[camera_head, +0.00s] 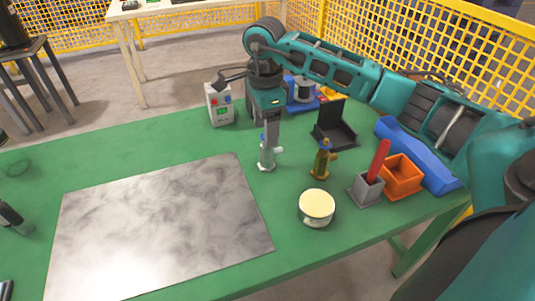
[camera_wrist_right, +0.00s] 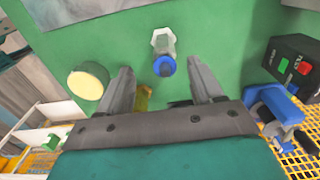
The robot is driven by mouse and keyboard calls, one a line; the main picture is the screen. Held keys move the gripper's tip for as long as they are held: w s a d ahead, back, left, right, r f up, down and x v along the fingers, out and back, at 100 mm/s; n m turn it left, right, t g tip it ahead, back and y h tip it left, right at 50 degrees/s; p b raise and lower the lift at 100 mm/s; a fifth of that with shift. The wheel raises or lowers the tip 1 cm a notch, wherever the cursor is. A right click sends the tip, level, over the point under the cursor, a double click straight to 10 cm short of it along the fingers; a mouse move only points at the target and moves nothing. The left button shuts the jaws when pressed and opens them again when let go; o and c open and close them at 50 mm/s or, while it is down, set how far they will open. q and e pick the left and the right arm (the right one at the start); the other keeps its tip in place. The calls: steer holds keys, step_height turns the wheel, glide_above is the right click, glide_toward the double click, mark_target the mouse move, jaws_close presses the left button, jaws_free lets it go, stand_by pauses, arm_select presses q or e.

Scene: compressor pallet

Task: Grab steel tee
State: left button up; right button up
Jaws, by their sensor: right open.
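The steel tee (camera_head: 267,158), a silver-grey fitting with a side branch and a blue top, stands upright on the green table. In the right wrist view the steel tee (camera_wrist_right: 162,44) shows from above, its blue end toward the camera, roughly in line with the gap between the fingers. My right gripper (camera_head: 270,138) points down over it, open and empty; its fingers partly hide the tee's top in the head view. In the wrist view the right gripper (camera_wrist_right: 161,72) has its fingers spread apart. My left gripper is not in view.
A brass fitting (camera_head: 321,160) stands right of the tee, with a cream-lidded tin (camera_head: 317,205) in front. A black tray (camera_head: 335,130), grey holder (camera_head: 366,190) and orange bin (camera_head: 401,178) stand farther right. A grey box (camera_head: 219,104) stands behind left. A grey plate (camera_head: 155,230) lies left.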

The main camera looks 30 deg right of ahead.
mark_target(272, 149)
steer(key=f, duration=0.5)
steer(key=shift+w+d+f, duration=0.2)
steer(key=shift+d+f, duration=0.15)
steer(key=shift+f, duration=0.05)
